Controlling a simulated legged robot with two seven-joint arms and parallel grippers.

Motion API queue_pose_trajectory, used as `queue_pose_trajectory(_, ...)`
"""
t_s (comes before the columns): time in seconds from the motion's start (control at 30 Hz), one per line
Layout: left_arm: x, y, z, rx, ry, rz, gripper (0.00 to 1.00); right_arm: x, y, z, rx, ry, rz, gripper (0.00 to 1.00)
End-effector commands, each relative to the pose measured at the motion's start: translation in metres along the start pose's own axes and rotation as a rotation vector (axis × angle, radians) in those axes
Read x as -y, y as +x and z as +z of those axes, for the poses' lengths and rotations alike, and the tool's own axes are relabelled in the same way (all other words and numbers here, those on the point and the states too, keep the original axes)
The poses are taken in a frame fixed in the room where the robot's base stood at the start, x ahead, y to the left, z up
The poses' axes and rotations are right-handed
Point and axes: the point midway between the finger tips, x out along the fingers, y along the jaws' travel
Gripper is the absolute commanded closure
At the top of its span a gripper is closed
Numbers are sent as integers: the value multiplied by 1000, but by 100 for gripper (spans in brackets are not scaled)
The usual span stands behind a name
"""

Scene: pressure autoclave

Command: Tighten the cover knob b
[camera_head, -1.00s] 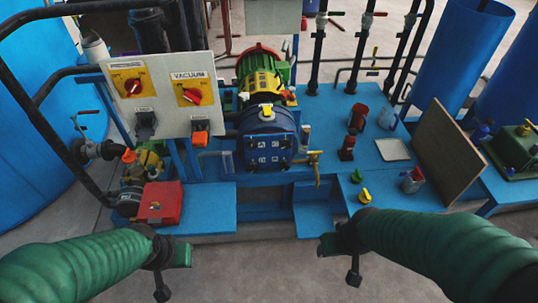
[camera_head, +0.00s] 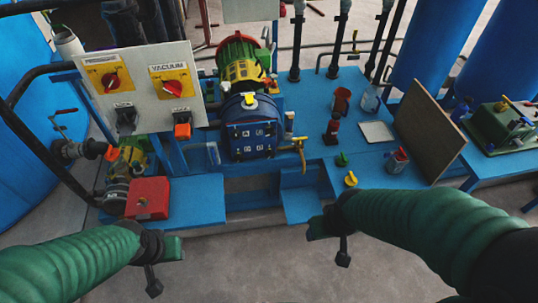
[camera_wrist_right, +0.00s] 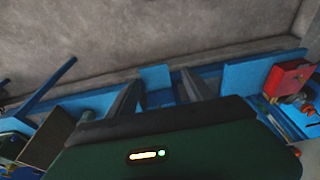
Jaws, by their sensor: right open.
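A blue drum-shaped vessel (camera_head: 251,130) with a square-panelled front cover stands at the centre of the blue bench in the head view. A yellow knob (camera_head: 249,100) sits on its top, and a brass valve handle (camera_head: 301,155) hangs at its right side. I cannot tell which part is cover knob b. My right gripper (camera_head: 328,245) hangs in front of the bench's front edge, low and right of the vessel, apart from it. It is open, and its two fingers (camera_wrist_right: 165,95) stand apart with nothing between them. My left gripper (camera_head: 158,265) hangs at the lower left, touching nothing; its jaws are unclear.
A switch panel (camera_head: 138,85) with red and yellow dials stands left of the vessel. A red box (camera_head: 147,198) sits at the bench's front left. Red fittings, a yellow knob (camera_head: 351,179) and a leaning brown board (camera_head: 429,130) are to the right. Floor in front is clear.

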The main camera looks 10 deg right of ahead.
Motion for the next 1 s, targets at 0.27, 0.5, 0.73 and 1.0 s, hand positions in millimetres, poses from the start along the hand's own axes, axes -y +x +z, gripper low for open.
queue_pose_trajectory(0.27,0,0,0,0,0,0,64,0,0,0,0,0,0,41)
queue_pose_trajectory(0.5,0,51,12,-1,0,0,64,12,73,-44,-174,-26,-16,41)
queue_pose_trajectory(0.73,0,161,38,1,0,0,64,52,211,-161,-741,-57,-48,41)
queue_pose_trajectory(1.0,0,234,55,0,0,0,64,69,264,-202,-1266,-11,-13,41)
